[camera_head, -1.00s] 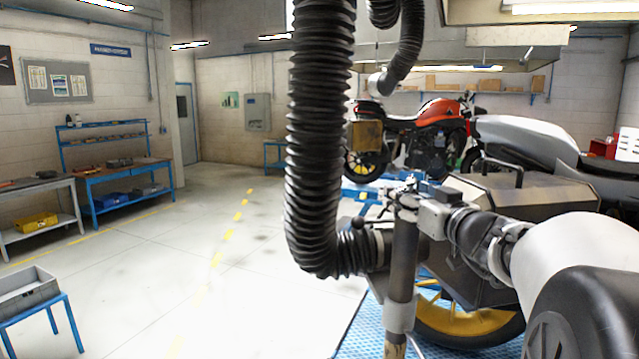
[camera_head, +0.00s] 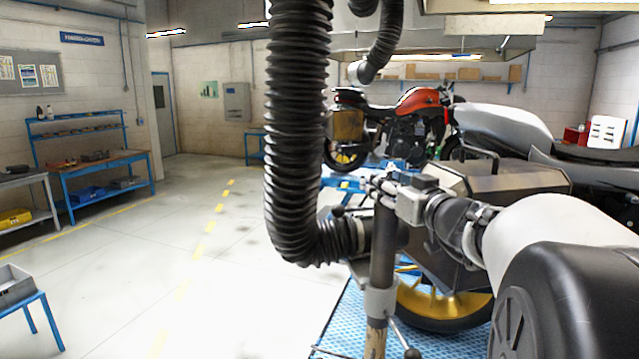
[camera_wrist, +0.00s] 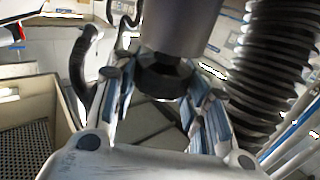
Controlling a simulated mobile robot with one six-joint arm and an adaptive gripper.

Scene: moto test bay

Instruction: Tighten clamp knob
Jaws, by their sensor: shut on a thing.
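My gripper (camera_head: 385,186) is at the top of an upright grey post (camera_head: 381,250), reaching in from the right. In the wrist view, my gripper (camera_wrist: 160,92) has its blue-padded fingers on both sides of a dark round knob (camera_wrist: 163,78) at the end of a thick grey cylinder. It is shut on this knob, which I take for the clamp knob. The fingers and wrist hide the knob in the head view. The knob's turn and tightness cannot be told.
A black corrugated hose (camera_head: 297,120) hangs close left of the post, its end beside it. A motorcycle with a dark metal side case (camera_head: 500,185) stands close behind my arm. A red motorcycle (camera_head: 415,100) is farther back. The floor (camera_head: 150,260) at left is clear.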

